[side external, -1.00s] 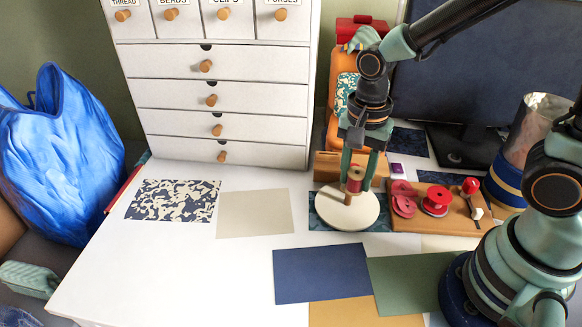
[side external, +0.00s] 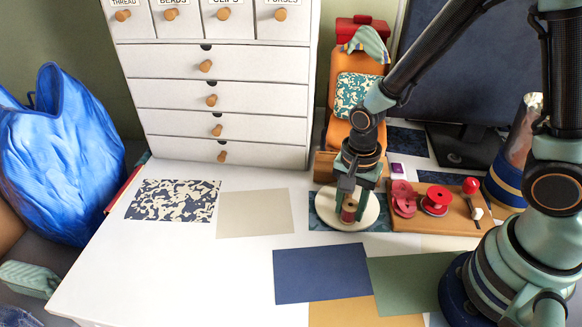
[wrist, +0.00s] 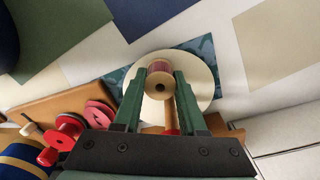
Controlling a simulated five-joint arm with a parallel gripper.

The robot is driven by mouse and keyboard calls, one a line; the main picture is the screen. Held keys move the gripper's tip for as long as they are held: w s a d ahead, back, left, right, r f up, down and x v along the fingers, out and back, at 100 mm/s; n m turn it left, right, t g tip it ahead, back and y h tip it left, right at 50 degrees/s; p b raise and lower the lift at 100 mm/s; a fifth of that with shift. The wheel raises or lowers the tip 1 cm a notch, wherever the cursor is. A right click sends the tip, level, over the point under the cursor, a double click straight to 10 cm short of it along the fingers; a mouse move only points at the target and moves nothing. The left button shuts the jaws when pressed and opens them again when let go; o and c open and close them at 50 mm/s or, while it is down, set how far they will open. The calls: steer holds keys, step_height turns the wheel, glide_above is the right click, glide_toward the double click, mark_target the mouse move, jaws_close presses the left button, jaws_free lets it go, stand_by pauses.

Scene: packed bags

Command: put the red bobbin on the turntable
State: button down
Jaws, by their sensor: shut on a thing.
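The red bobbin (side external: 349,212), a spool of red thread with pale wooden ends, is upright between the fingers of my gripper (side external: 351,203). My gripper is shut on it. The turntable (side external: 325,210) is a cream round disc, and the bobbin is low over it, within its outline. I cannot tell whether the bobbin's base touches the disc. In the wrist view the bobbin (wrist: 160,80) shows between the two green fingers, with the turntable (wrist: 198,75) behind it. The fingers hide part of the disc.
A wooden board (side external: 455,222) right of the turntable holds several red plastic pieces (side external: 437,200). An orange chair-like stand (side external: 335,135) and white drawers (side external: 215,95) are behind. Flat sheets, including a blue one (side external: 320,273), lie in front.

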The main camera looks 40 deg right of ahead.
steer(key=shift+f, duration=0.15)
steer(key=shift+c, duration=2.3)
jaws_free()
steer(key=d+r+n+t, duration=0.2)
steer(key=r+n, duration=0.4)
steer(key=r, duration=0.5)
steer(key=d+r+n+t, duration=0.3)
steer(key=d+r+n, duration=0.2)
steer(key=r, duration=0.6)
steer(key=shift+s+r+n+t, duration=0.15)
steer(key=shift+s+n+t, duration=0.2)
steer(key=shift+n, duration=0.95)
